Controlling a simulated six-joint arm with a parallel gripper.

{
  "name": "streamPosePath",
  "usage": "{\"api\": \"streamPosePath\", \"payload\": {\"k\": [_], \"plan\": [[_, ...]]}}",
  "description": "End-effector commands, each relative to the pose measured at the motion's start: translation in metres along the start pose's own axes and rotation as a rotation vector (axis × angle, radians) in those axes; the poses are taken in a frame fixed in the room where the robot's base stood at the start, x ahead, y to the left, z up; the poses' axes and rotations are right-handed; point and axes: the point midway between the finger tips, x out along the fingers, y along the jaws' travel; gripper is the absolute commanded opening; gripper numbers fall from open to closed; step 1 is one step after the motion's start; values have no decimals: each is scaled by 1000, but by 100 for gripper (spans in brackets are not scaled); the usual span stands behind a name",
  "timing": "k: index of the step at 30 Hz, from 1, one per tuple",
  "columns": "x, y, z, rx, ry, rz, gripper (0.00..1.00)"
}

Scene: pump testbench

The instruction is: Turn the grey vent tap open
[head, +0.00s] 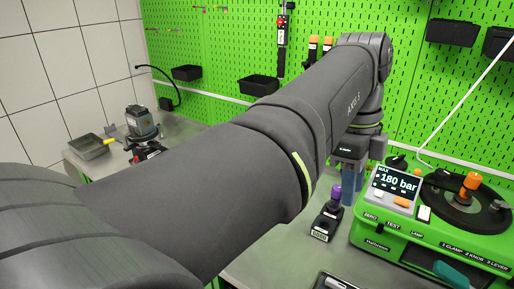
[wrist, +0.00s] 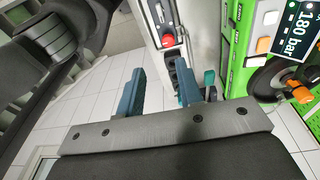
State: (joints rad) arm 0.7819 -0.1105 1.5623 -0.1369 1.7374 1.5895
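The green pump testbench (head: 375,232) stands at the right of the head view, and part of it shows at the right of the wrist view (wrist: 236,62). I cannot surely pick out the grey vent tap in either view. A small dark grey fitting (head: 497,205) sits at the right of the bench's round black plate, too small to identify. My gripper (wrist: 160,70) is open, with two blue-teal fingers apart and nothing between them. In the head view my gripper (head: 353,187) hangs fingers down, just left of the bench in the picture. My arm hides much of the middle.
The bench carries a display (head: 397,184) reading 180 bar, an orange knob (head: 471,182) and a teal lever (head: 455,273). A purple-topped part (head: 328,215) stands near my gripper. A metal tray (head: 90,147) and a dark device (head: 141,122) are at left. Grey table shows in front.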

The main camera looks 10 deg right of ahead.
Motion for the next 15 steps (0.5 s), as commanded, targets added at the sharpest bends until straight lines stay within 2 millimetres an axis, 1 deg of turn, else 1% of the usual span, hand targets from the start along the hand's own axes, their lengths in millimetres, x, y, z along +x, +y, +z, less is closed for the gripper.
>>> {"api": "streamPosePath", "payload": {"k": [1, 3, 6, 9, 12, 15], "plan": [[17, 0, 13, -11, 39, 9, 34], [38, 0, 26, -11, 94, 6, 34], [63, 2, 42, -15, 165, -8, 34], [81, 4, 52, -21, 215, -28, 34], [92, 6, 58, -26, 244, -44, 34], [98, 6, 60, -25, 257, -51, 34]]}}
